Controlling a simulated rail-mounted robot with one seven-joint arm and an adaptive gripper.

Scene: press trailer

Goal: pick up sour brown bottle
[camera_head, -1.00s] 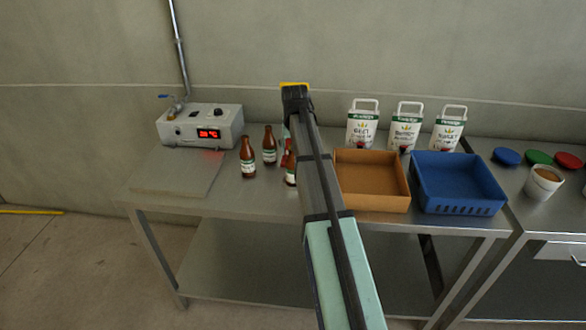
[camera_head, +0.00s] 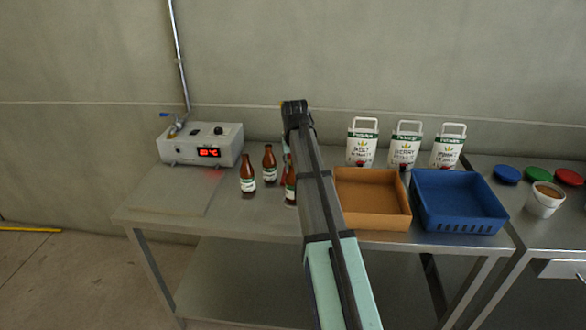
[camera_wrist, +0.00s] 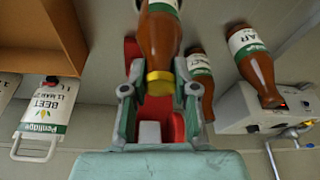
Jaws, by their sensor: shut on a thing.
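In the head view, two brown bottles (camera_head: 248,175) (camera_head: 269,164) stand on the bench, and another (camera_head: 290,187) is partly hidden by my arm.
The steel bench (camera_head: 225,212) also holds a heater box with a red display (camera_head: 200,147), a brown tray (camera_head: 372,212), a blue crate (camera_head: 460,219) and several white jugs (camera_head: 404,150). A cup (camera_head: 543,203) and lids stand on the right bench.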

